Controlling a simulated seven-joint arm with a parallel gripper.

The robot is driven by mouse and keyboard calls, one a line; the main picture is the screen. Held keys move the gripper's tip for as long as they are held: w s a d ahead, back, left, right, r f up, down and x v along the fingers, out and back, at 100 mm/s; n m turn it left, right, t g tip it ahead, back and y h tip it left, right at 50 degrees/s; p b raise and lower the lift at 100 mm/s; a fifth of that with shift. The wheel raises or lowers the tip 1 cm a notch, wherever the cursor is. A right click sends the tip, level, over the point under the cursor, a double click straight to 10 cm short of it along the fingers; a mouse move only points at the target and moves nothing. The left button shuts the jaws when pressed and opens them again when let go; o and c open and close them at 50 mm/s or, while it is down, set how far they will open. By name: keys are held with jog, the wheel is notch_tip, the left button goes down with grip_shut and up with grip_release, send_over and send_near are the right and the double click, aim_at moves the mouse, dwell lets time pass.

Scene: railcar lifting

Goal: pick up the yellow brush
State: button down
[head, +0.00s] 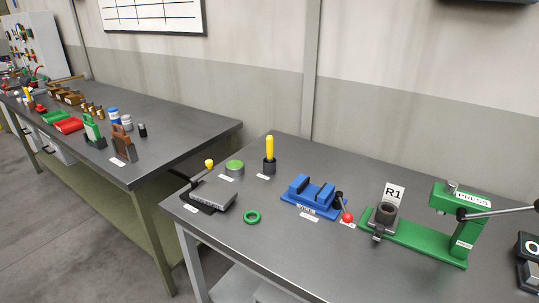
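A yellow upright rod with a dark, wider lower part (270,147) stands near the back edge of the nearer table. It looks like the yellow brush, standing handle up. I cannot tell whether the dark part is its bristles or a holder. A small white label lies in front of it. My gripper is not in this view.
Around it on the nearer table (330,255) are a green-topped round tin (235,168), a grey plate device with a yellow knob (212,193), a green ring (252,217), a blue vise (310,195) and a green press (450,225). A second table (190,128) stands left.

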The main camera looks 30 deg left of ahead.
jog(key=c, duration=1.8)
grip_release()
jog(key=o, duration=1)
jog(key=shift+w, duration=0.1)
